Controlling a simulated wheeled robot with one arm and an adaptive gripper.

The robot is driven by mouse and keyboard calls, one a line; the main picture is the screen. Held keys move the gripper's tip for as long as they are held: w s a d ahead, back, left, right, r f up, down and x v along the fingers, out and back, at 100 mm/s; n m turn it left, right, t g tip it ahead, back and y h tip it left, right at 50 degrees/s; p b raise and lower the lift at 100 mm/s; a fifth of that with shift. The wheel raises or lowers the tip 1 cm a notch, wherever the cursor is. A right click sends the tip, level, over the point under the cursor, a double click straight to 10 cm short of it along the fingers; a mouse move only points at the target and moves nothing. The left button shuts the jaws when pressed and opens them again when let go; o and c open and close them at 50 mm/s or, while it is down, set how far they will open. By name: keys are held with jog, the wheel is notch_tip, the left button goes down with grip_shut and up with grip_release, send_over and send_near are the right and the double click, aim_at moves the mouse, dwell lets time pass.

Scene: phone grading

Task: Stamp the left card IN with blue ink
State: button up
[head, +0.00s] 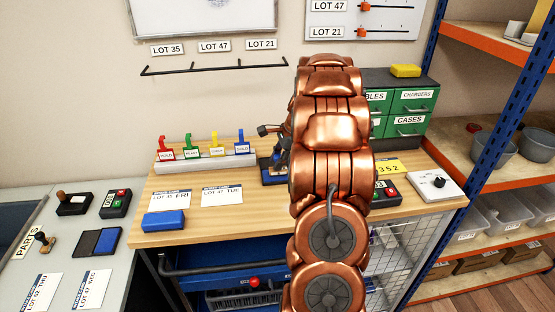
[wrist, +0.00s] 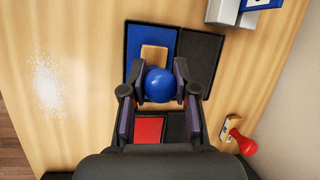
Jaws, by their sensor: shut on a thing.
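A stamp with a round blue handle (wrist: 160,85) and a wooden block base is between my fingertips (wrist: 160,90) in the wrist view. My gripper is shut on it. The stamp is over the blue ink pad (wrist: 138,42); whether it touches the pad is unclear. In the head view my gripper (head: 280,142) is mostly hidden by my copper arm, over the blue pad (head: 266,166). The left card (head: 170,199), marked LOT 35 FRI, lies flat on the wooden bench. A second card (head: 222,195), LOT 47 TUE, lies right of it.
A red ink pad (wrist: 149,130) and a red-handled stamp (wrist: 241,141) are near the gripper. A rack with colored tags (head: 205,158) stands behind the cards. A blue block (head: 163,221) touches or nearly touches the left card's front edge. Green drawers (head: 412,105) stand at back right.

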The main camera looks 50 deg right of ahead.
jog(key=shift+f, duration=0.35)
dwell(0.8)
jog(key=shift+r+p, duration=1.8)
jog(key=shift+r, duration=1.7)
